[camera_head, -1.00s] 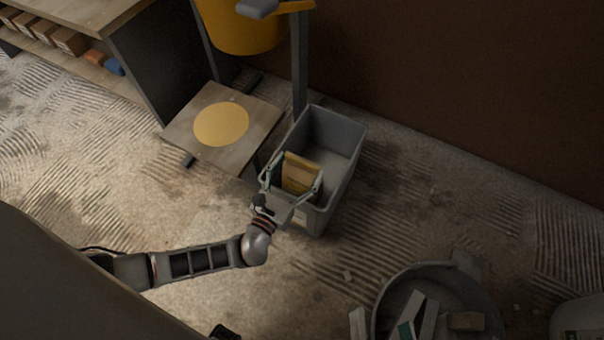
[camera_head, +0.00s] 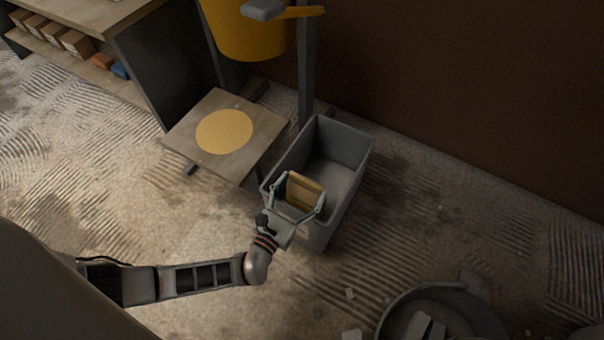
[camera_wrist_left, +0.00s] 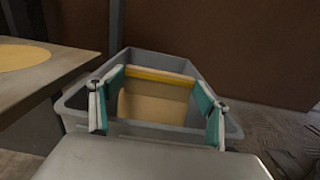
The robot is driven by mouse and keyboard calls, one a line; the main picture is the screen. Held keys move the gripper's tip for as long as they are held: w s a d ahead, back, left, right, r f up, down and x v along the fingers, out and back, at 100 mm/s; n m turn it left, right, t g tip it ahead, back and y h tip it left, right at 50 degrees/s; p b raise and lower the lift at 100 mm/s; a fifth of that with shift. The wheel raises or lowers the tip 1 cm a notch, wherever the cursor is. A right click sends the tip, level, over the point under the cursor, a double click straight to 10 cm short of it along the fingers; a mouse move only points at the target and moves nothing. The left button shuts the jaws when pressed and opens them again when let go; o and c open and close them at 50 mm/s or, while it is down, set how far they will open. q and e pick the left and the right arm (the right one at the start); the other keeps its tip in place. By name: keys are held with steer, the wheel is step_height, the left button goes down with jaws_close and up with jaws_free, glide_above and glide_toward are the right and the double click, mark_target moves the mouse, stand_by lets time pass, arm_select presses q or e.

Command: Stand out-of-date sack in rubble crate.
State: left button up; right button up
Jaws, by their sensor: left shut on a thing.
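The sack (camera_head: 304,190) is a tan block with a yellow band along its top edge. It is upright inside the near end of the grey rubble crate (camera_head: 345,141). My left gripper (camera_head: 299,197) reaches over the crate's near side, with its fingers on both sides of the sack. In the left wrist view the sack (camera_wrist_left: 155,101) sits between the two teal-padded fingers, and the crate rim (camera_wrist_left: 160,58) surrounds it. The sack's lower part is hidden, so I cannot tell whether it touches the crate floor. My right gripper is not in view.
A low wooden platform with a yellow disc (camera_head: 224,131) stands left of the crate. A yellow bin on a grey post (camera_head: 306,70) is behind. A round tub (camera_head: 447,311) with rubble is at the lower right. A brown wall (camera_head: 470,80) is close on the right.

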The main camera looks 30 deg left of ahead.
arm_select(q)
steer(key=shift+w+f, duration=0.15)
steer(key=shift+f, duration=0.05)
steer(key=o, duration=2.1)
steer(key=shift+f, duration=0.2)
steer(key=shift+s+r, duration=0.1)
steer(key=shift+s, duration=0.1)
